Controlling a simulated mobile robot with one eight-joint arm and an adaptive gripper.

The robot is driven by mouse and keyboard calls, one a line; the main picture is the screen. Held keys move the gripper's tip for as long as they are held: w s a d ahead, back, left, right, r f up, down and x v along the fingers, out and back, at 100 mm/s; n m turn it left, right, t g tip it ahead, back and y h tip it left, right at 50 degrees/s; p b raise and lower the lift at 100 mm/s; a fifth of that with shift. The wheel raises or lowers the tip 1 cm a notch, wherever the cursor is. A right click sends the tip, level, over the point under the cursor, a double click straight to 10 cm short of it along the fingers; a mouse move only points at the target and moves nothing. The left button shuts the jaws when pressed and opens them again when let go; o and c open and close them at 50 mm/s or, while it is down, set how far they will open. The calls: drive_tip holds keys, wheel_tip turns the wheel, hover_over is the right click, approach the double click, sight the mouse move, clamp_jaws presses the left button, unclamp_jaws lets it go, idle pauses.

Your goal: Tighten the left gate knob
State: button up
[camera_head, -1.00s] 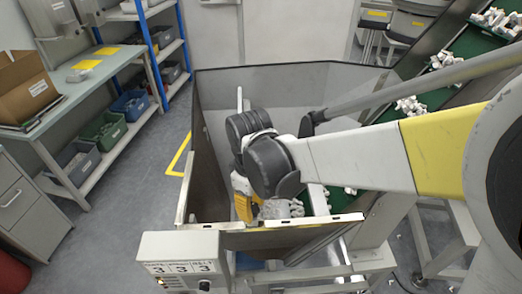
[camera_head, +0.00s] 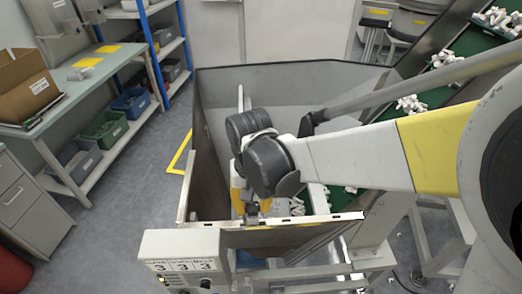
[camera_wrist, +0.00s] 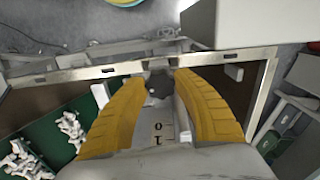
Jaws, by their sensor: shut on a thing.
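A dark, lobed gate knob (camera_wrist: 159,84) shows in the wrist view, just inside the front rim of the hopper. My gripper (camera_wrist: 160,76) has its two yellow fingers on either side of the knob, shut on it. In the head view my gripper (camera_head: 246,208) points down inside the front wall, its fingers partly hidden by my dark wrist. A grey piece of the knob (camera_head: 252,208) shows between the fingers there. A pale plate with a 0 and 1 scale (camera_wrist: 158,133) lies beside the knob in the wrist view.
The hopper's front rim (camera_head: 300,222) runs close by my gripper. A green conveyor (camera_head: 345,200) with white parts lies to the right. A workbench (camera_head: 100,68) stands at far left.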

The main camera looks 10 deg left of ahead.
sight(253, 207)
drive_tip(key=shift+m, duration=1.6)
drive_tip(key=o, duration=0.9)
wheel_tip(253, 207, up, 12)
